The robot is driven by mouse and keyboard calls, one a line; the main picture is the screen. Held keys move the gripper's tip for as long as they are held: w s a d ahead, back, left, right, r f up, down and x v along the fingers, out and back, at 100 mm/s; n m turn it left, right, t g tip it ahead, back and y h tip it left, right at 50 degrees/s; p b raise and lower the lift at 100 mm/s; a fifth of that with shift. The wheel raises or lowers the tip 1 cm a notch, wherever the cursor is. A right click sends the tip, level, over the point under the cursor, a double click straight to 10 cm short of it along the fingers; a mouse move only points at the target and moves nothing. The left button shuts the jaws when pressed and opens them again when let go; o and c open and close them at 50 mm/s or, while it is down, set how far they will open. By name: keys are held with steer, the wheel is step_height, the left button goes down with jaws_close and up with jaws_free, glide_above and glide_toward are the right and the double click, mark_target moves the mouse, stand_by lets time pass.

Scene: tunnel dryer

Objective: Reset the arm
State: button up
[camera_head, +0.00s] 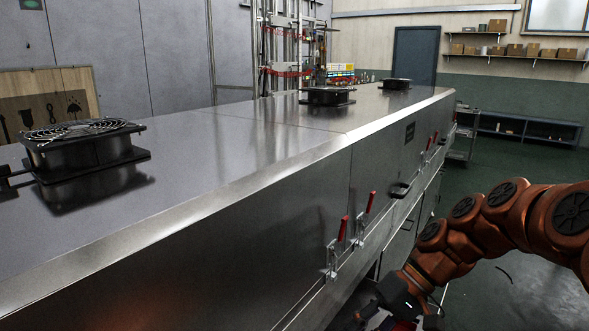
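My orange arm reaches in from the right edge and bends down to the bottom middle. My gripper (385,318) is black and is at the bottom edge, beside the dryer's front side and below its red-handled latches. The gripper is partly cut off by the frame, so its fingers cannot be made out clearly. A little red shows beside it, but I cannot tell what that is. The tunnel dryer (240,150) is a long steel box running from the lower left to the back.
Red-handled latches (343,230) and a black handle (400,190) stick out from the dryer's side. Black fans (88,150) sit on its top. Open green floor (490,290) lies to the right. A cart (462,135) and low shelf (530,128) stand at the back.

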steer(key=s+d+r+h+p, duration=0.2)
steer(key=s+h+p, duration=0.1)
steer(key=s, duration=0.3)
steer(key=s+d+r+h+p, duration=0.2)
steer(key=s+r+h+p, duration=0.1)
steer(key=s+p, duration=0.2)
steer(key=s+d+r+t+h+p, duration=0.1)
steer(key=s+d+r+h+p, duration=0.1)
steer(key=s+p, duration=0.3)
steer(key=shift+s+d+r+m+h, duration=0.4)
steer(key=shift+s+r, duration=0.25)
steer(key=shift+s, duration=1.4)
